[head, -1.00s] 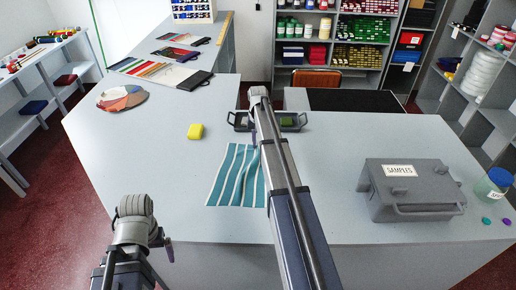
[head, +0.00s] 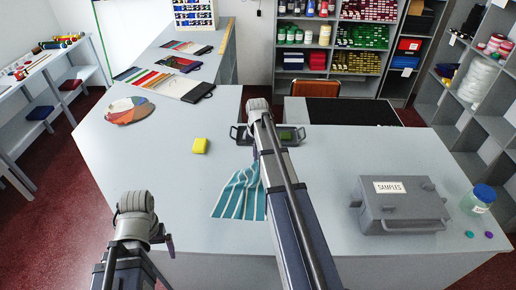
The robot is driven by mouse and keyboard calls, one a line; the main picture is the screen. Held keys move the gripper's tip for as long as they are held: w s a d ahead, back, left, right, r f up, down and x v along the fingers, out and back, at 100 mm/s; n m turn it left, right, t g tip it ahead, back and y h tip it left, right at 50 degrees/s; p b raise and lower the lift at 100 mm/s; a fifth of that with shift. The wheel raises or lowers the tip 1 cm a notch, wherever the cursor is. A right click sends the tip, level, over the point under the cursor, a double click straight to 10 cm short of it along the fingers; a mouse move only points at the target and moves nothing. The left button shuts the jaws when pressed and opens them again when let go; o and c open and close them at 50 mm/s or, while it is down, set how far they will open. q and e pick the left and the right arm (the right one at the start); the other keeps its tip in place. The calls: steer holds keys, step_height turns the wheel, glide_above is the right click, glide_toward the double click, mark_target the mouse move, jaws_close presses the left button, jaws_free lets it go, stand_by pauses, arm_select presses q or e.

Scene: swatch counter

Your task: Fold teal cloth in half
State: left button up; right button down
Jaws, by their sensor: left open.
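The teal cloth (head: 238,199), with white stripes, lies on the grey counter near the middle. Its near part is flat; its far part is drawn up into a narrow peak under my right gripper (head: 255,155). My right gripper points down at the cloth's far side and appears shut on it, though the arm partly hides the fingertips. The arm also covers the cloth's right side. My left gripper (head: 160,258) is open and empty over the counter's near left edge, apart from the cloth.
A grey samples box (head: 402,212) and a blue-lidded jar (head: 481,200) stand at right.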

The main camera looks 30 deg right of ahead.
steer(key=s+a+f+b, duration=0.3)
steer(key=s, duration=0.2)
steer(key=s+a+f+b, duration=0.3)
steer(key=s+b, duration=0.1)
steer(key=s+a+f+b, duration=0.3)
steer(key=s, duration=0.2)
steer(key=shift+s+a+f, duration=0.2)
steer(key=shift+s+a, duration=0.15)
arm_select(q)
step_height(320, 180, down, 9)
steer(key=shift+f, duration=0.15)
arm_select(e)
jaws_free()
